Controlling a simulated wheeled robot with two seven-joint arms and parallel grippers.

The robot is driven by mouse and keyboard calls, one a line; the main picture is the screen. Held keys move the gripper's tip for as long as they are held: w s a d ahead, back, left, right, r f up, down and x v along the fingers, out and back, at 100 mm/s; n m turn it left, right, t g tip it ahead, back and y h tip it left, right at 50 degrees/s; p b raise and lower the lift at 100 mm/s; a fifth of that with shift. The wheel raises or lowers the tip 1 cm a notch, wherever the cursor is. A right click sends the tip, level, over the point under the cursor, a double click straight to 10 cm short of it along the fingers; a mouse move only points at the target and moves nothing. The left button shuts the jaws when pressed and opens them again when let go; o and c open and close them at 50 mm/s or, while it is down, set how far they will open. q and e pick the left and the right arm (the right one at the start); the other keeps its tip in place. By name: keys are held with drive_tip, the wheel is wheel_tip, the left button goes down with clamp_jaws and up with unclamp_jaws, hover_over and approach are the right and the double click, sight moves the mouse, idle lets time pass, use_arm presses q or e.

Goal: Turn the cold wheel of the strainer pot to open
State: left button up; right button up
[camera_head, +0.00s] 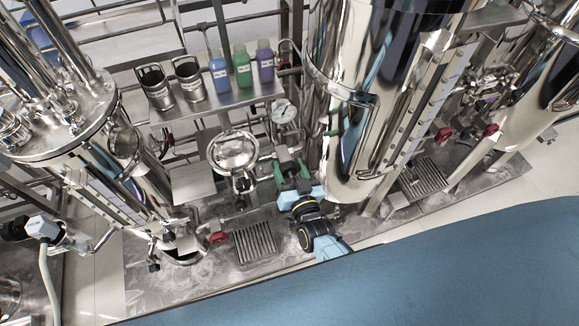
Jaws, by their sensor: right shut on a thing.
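My right gripper (290,188) reaches up from the lower middle, with its black wrist and light blue links below it. Its fingers are shut on a small dark green part, which looks like the valve wheel (303,171), beside a black valve body (287,160). The fingers and wrist hide much of the wheel, so I cannot tell how far it is turned. A large shiny steel vessel (348,150) stands just right of the gripper. I cannot tell for certain which vessel is the strainer pot. My left gripper is not in view.
A round steel bowl (233,152) and a pressure gauge (283,112) are close by. A shelf (215,106) holds two steel jugs and blue, green and purple bottles. A lidded vessel (65,130) stands left. A red-handled valve (218,238) and a floor grate (254,243) lie below.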

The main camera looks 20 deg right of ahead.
drive_tip(key=shift+n, duration=0.3)
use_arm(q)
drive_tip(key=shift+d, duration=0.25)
use_arm(e)
drive_tip(key=o, duration=1)
drive_tip(key=shift+c, duration=0.2)
drive_tip(key=s+p, duration=0.2)
drive_tip(key=s, duration=0.4)
drive_tip(key=shift+s+d+r+p, duration=0.1)
drive_tip(key=shift+s+r+p, duration=0.1)
drive_tip(key=shift+p, duration=0.2)
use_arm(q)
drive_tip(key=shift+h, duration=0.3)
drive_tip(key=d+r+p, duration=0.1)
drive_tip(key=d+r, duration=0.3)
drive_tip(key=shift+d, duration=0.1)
use_arm(e)
drive_tip(key=s, duration=0.7)
drive_tip(key=shift+d+f, duration=0.15)
